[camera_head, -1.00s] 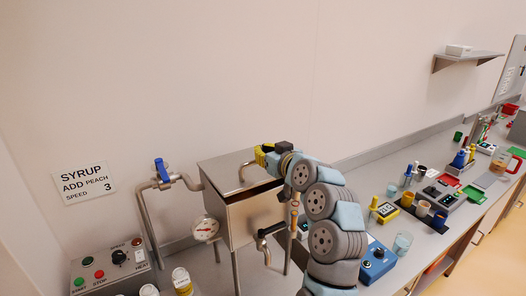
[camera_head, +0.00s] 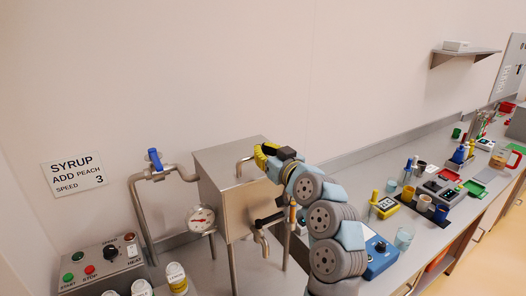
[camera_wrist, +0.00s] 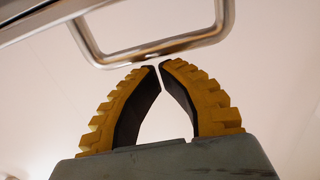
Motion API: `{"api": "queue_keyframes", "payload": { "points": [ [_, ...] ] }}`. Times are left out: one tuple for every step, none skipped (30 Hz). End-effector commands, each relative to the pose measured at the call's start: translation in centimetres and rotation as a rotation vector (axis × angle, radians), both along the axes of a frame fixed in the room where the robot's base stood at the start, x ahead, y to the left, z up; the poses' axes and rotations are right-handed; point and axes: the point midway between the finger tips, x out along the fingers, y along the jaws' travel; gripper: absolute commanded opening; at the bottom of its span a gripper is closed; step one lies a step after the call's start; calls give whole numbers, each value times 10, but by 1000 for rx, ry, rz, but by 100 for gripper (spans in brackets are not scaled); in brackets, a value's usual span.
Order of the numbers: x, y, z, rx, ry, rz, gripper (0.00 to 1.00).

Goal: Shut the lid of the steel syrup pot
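The steel syrup pot (camera_head: 240,211) is a square box on legs in the head view. Its flat steel lid (camera_head: 222,158) lies over the top and looks level; I cannot tell whether a gap is left under it. A bent-bar handle (camera_head: 239,165) stands on the lid. My gripper (camera_head: 259,153), with yellow fingers, is at the lid's right side by the handle. In the wrist view the fingertips (camera_wrist: 160,66) meet, with nothing between them. The handle's bar (camera_wrist: 160,47) passes just beyond the tips; I cannot tell whether they touch.
A pipe with a blue valve (camera_head: 155,160) and a gauge (camera_head: 201,219) stand left of the pot. A control box (camera_head: 103,262) and white jars (camera_head: 176,278) are at the lower left. A tap (camera_head: 264,240) is on the pot's front. Cups and boxes crowd the right counter.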

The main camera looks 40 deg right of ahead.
Motion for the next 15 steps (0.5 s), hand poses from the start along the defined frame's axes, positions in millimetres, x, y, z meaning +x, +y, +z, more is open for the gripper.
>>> {"api": "queue_keyframes", "payload": {
  "points": [
    [0,0,0,0,0,0,0],
    [0,0,1,0,0,0,0],
    [0,0,3,0,0,0,0],
    [0,1,5,-1,0,1,0],
    [0,1,7,-1,0,1,0],
    [0,2,12,-1,0,3,0],
    [-1,3,16,-1,-1,3,0],
    [-1,4,20,-2,-1,4,0],
    [-1,5,27,-3,-2,5,0],
    [-2,5,33,-3,-3,6,0],
    [-2,6,40,-4,-4,7,0],
    [-3,8,48,-5,-4,8,0],
    [-9,7,43,-3,-6,6,0],
    [-13,7,41,-1,-5,5,0],
    [-18,7,39,1,-2,6,0]
  ]
}}
